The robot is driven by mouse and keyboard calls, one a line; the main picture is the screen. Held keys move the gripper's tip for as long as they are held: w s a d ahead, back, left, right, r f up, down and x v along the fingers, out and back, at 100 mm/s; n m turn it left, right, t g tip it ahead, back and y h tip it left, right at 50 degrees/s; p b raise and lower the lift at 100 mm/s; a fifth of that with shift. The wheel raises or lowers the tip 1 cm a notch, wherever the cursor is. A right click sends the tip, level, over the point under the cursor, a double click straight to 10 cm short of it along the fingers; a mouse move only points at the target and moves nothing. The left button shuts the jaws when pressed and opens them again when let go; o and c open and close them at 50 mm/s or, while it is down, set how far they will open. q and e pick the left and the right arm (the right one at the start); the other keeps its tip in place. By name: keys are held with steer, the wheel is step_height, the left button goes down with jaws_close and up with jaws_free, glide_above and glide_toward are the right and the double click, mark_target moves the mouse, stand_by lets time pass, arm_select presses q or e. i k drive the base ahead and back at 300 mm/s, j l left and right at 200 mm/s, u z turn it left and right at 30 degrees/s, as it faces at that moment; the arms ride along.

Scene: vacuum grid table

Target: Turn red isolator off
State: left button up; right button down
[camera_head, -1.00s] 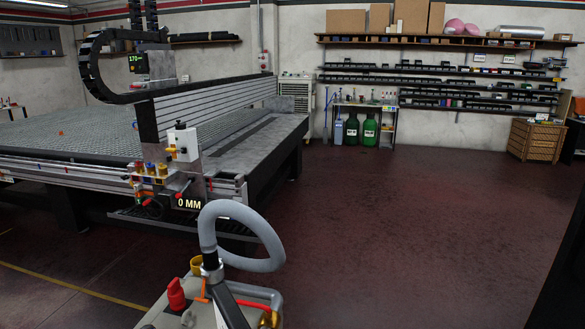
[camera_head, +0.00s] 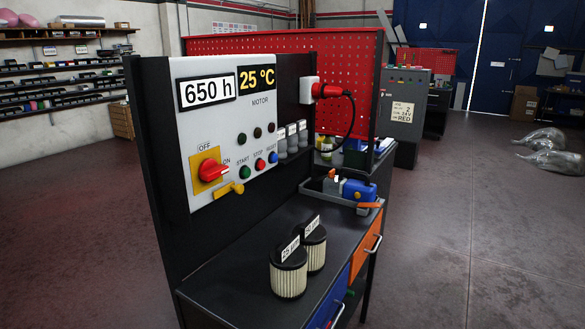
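The red isolator (camera_head: 211,170) is a red rotary knob on a yellow plate, on the grey control panel (camera_head: 228,109) left of centre in the head view. OFF is printed above it and ON to its right. The knob's handle points sideways, toward the ON mark. A yellow lever-like piece (camera_head: 230,189) sits just below it. Neither of my grippers shows in the head view.
Below the panel is a black workbench (camera_head: 235,291) with two filters (camera_head: 289,267) and a blue tool (camera_head: 357,190) in a tray. A red plug (camera_head: 325,91) with a cable is right of the panel. Open floor (camera_head: 480,230) lies to the right.

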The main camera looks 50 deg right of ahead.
mark_target(210, 169)
steer(key=z, duration=1.2)
